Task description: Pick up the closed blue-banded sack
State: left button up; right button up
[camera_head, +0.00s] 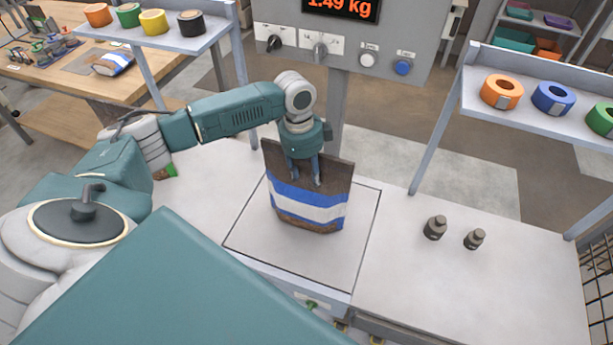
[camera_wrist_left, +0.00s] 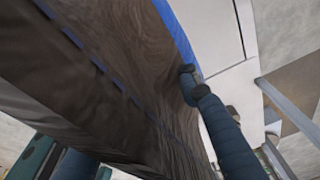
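The closed dark brown sack with blue and white bands (camera_head: 308,207) stands on the square weighing plate (camera_head: 262,240), leaning slightly. My left gripper (camera_head: 306,178) points down at the sack's top, with two fingers in front of its near face. In the left wrist view the brown sack (camera_wrist_left: 130,80) with a blue stitched line fills much of the picture. One finger of my left gripper (camera_wrist_left: 190,80) overlaps its right edge, and other fingers show at the lower left. Whether the fingers press on the sack is unclear. My right gripper is out of view.
A display (camera_head: 341,6) reads 1.49 kg above the plate. Two dark weights (camera_head: 435,227) stand on the bench at right.

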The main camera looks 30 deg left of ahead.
pick_arm(q)
grip_shut()
jog(key=shift+w, duration=0.1)
